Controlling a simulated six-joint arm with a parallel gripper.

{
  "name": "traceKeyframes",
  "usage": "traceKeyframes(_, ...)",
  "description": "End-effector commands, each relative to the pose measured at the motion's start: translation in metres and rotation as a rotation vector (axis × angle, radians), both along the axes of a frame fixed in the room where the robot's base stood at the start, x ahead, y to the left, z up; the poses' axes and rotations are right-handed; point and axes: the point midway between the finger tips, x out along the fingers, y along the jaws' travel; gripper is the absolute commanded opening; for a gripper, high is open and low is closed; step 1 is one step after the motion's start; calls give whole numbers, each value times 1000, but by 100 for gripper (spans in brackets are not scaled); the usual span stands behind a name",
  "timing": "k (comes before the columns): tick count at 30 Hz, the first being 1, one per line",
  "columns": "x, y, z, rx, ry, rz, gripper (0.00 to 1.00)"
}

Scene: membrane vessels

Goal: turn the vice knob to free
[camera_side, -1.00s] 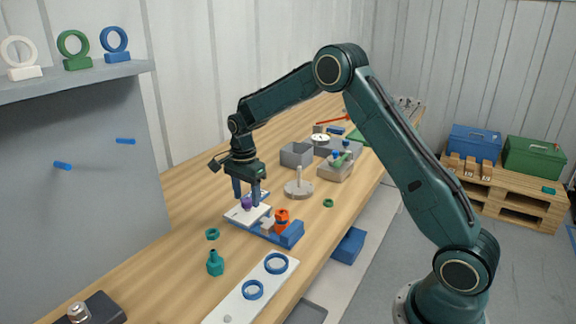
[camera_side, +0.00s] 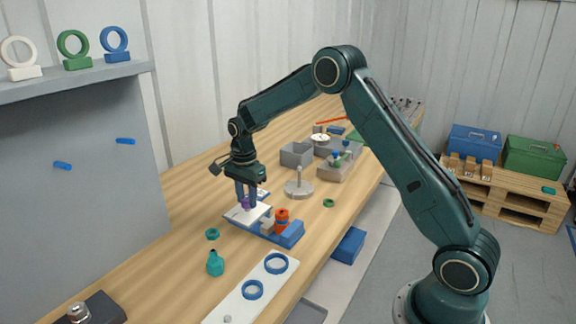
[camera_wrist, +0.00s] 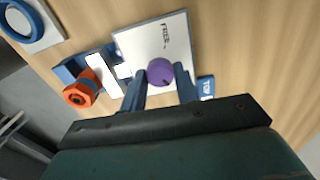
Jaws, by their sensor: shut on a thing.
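The vice lies on the wooden bench, with a blue base (camera_side: 291,234) and a white plate (camera_side: 238,215). The plate also shows in the wrist view (camera_wrist: 140,40), with the word FREE printed near its far edge. A purple round knob (camera_wrist: 160,71) sits on the plate, and it shows small in the side view (camera_side: 245,204). My gripper (camera_side: 246,203) points down over the plate. Its two blue fingers (camera_wrist: 161,76) are shut on the purple knob, one on each side. Any pointer on the knob is not clear to me.
An orange part (camera_side: 282,216) stands beside the plate on the vice. A teal bottle (camera_side: 215,264) and a green ring (camera_side: 212,234) lie nearer the camera. A grey post stand (camera_side: 299,188) is behind to the right. A white board with blue rings (camera_side: 240,305) lies in front.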

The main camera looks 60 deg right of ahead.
Motion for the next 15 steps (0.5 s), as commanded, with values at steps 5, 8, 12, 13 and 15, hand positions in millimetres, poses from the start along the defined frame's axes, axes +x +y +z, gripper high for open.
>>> traceKeyframes(5, 0, 0, 0, 1, 1, 61, 8)
traceKeyframes(8, 0, 0, 0, 1, 0, 115, 8)
traceKeyframes(12, 0, 0, 1, 1, 0, 215, 8)
traceKeyframes(13, 0, 1, 1, 1, 0, 239, 8)
traceKeyframes(15, 0, 1, 1, 1, 0, 300, 8)
